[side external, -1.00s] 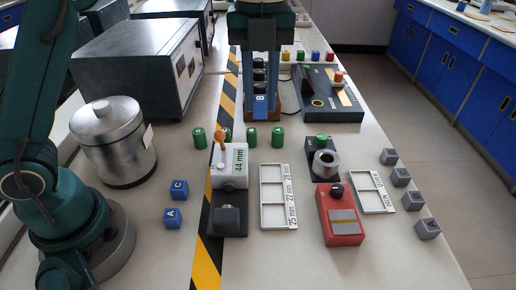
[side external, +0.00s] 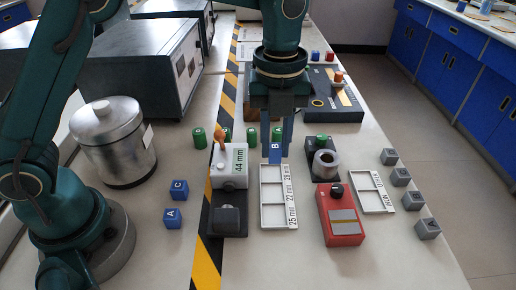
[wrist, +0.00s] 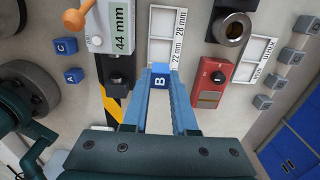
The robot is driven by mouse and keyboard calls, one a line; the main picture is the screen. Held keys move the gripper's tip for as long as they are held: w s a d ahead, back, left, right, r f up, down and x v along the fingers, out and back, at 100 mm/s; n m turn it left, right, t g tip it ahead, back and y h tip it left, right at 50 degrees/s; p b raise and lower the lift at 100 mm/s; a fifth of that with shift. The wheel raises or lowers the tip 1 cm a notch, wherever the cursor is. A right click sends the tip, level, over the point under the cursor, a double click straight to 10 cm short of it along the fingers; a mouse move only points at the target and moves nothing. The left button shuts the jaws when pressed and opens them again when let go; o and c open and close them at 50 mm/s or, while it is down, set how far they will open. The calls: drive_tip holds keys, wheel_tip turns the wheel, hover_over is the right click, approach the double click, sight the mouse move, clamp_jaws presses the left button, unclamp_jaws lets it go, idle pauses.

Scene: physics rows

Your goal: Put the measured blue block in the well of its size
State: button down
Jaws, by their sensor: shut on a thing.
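My gripper (side external: 276,146) is shut on the blue block marked B (side external: 275,154), which also shows between the fingers in the wrist view (wrist: 160,83). In the side view, block B is at the far end of the white well tray (side external: 264,222); its exact height above the tray is hard to tell. The tray has three wells in a row, labelled 25 mm, 22 mm and 28 mm from near to far. The wells I can see look empty. Blue blocks C (side external: 179,189) and A (side external: 172,218) stand on the table at left.
A gauge reading 44 mm (side external: 229,166) stands left of the tray. A red device (side external: 340,215) and a dark stand with a metal ring (side external: 326,164) are to the right. Green cylinders (side external: 199,138) stand behind; grey blocks (side external: 428,229) line the right edge.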

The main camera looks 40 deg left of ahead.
drive_tip(key=shift+f, duration=4.3)
drive_tip(key=shift+f, duration=0.4)
drive_tip(key=shift+c, duration=1.5)
unclamp_jaws()
drive_tip(key=shift+r, duration=4)
